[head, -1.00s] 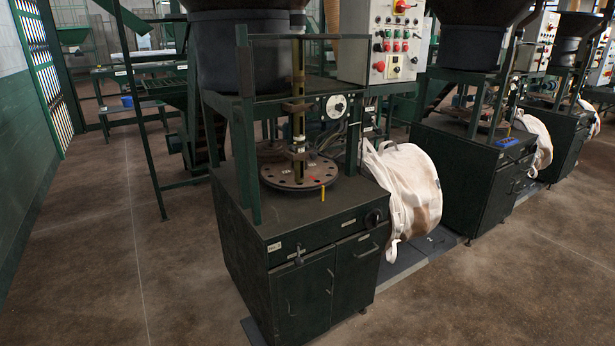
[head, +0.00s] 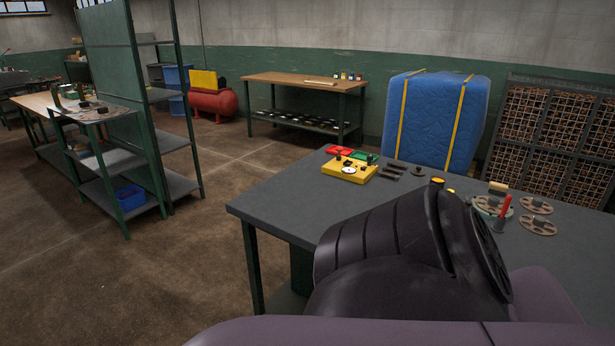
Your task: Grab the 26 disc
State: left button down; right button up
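Several flat round discs with holes lie on the right part of a grey table (head: 300,197). One disc (head: 537,206) lies at the back right, and another disc (head: 538,225) lies nearer. A third disc (head: 484,207) has a light block on it. No number can be read on any disc, so I cannot tell which is the 26 disc. A large dark link of my own arm covers the front right of the table. Neither of my grippers is in view.
A red-handled tool (head: 503,208) stands among the discs. A yellow box (head: 349,170) and small dark parts lie further left. A blue wrapped bale (head: 435,120) and a mesh rack (head: 555,140) stand behind. Open floor lies left of the table, before a green shelf (head: 168,94).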

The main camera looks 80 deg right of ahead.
aim_at(493, 202)
jog(key=z, duration=1.45)
